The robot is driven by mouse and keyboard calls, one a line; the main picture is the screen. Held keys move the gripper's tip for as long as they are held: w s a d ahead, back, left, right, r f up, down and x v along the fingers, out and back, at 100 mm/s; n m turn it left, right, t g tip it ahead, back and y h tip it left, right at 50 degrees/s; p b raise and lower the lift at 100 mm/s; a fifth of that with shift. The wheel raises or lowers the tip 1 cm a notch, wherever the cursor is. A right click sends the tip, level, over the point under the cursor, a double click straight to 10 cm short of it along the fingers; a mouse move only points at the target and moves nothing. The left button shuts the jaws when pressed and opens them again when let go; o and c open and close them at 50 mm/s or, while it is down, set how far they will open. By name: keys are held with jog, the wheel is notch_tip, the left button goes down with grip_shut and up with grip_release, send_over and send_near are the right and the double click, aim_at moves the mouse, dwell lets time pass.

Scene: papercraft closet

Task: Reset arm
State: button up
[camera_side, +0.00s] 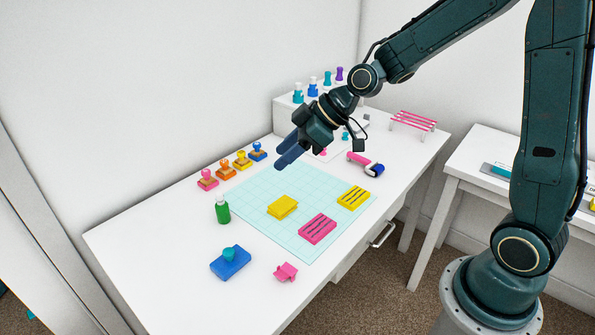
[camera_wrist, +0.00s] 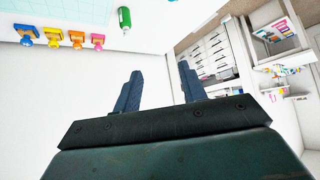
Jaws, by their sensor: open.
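My gripper (camera_side: 289,153) is raised above the far part of the white table (camera_side: 135,233), over the back edge of the pale blue gridded mat (camera_side: 318,240). Its two fingers point to the lower left and hold nothing. In the wrist view my gripper (camera_wrist: 159,88) shows its two fingers apart with nothing between them. On the mat lie a plain yellow block (camera_side: 283,207), a pink slotted block (camera_side: 317,229) and a yellow slotted block (camera_side: 354,196).
Several coloured stamps (camera_side: 225,169) stand left of the mat, near a green bottle (camera_side: 222,209). A blue pad (camera_side: 230,263) and a small pink piece (camera_side: 286,272) lie in front. A roller (camera_side: 366,164) and a pink striped rack (camera_side: 413,122) are at the right.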

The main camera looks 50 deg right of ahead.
jog(key=s+d+r+m+h, duration=0.2)
jog(key=s, duration=0.6)
jog(key=s+d+r+m+h, duration=0.1)
jog(key=s+r+m, duration=0.2)
jog(key=s, duration=0.5)
jog(key=s+d+r+m+g+h, duration=0.1)
jog(key=s+d+r+m+h, duration=0.1)
jog(key=s, duration=0.7)
jog(key=shift+d+r+m+h, duration=0.3)
jog(key=shift+r+m, duration=0.2)
jog(key=shift+r, duration=0.15)
jog(key=shift+s, duration=0.1)
